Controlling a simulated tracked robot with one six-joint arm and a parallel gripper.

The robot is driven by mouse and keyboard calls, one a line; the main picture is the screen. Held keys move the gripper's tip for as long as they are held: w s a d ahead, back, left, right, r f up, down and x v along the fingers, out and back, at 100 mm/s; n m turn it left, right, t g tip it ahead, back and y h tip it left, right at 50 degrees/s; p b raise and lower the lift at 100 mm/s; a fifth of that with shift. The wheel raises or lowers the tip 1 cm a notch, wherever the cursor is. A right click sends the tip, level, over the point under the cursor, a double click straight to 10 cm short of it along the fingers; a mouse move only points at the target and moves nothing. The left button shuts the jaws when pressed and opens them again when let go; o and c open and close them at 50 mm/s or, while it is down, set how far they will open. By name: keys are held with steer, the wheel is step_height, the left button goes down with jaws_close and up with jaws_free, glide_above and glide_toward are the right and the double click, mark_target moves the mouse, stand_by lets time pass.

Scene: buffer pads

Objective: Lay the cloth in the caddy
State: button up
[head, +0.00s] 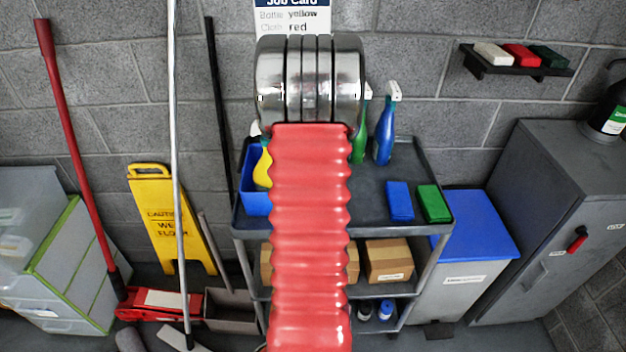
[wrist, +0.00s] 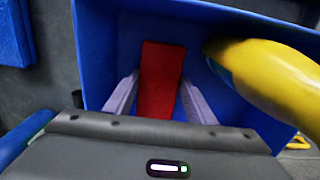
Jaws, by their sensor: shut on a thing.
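The red cloth (wrist: 162,70) stands between the two pale fingers of my gripper (wrist: 160,88) in the wrist view, and the gripper is shut on it. The blue caddy (wrist: 105,30) surrounds the cloth and fingers in that view; the cloth is over or inside it, and I cannot tell whether it touches the floor. In the head view the caddy (head: 257,196) sits at the left end of the trolley top, partly hidden by my arm, which also hides my gripper and the cloth. A yellow bottle (wrist: 262,75) stands in the caddy, on the right in the wrist view.
The grey trolley top (head: 368,212) holds a blue cloth (head: 399,201), a green cloth (head: 433,204), a green spray bottle (head: 360,140) and a blue spray bottle (head: 385,132). A job card (head: 291,18) on the wall reads bottle yellow, cloth red. Mop handles stand left.

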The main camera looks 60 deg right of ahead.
steer(key=o, duration=1.1)
steer(key=shift+f, duration=0.1)
step_height(320, 180, up, 12)
steer(key=shift+r, duration=0.1)
stand_by(0.9)
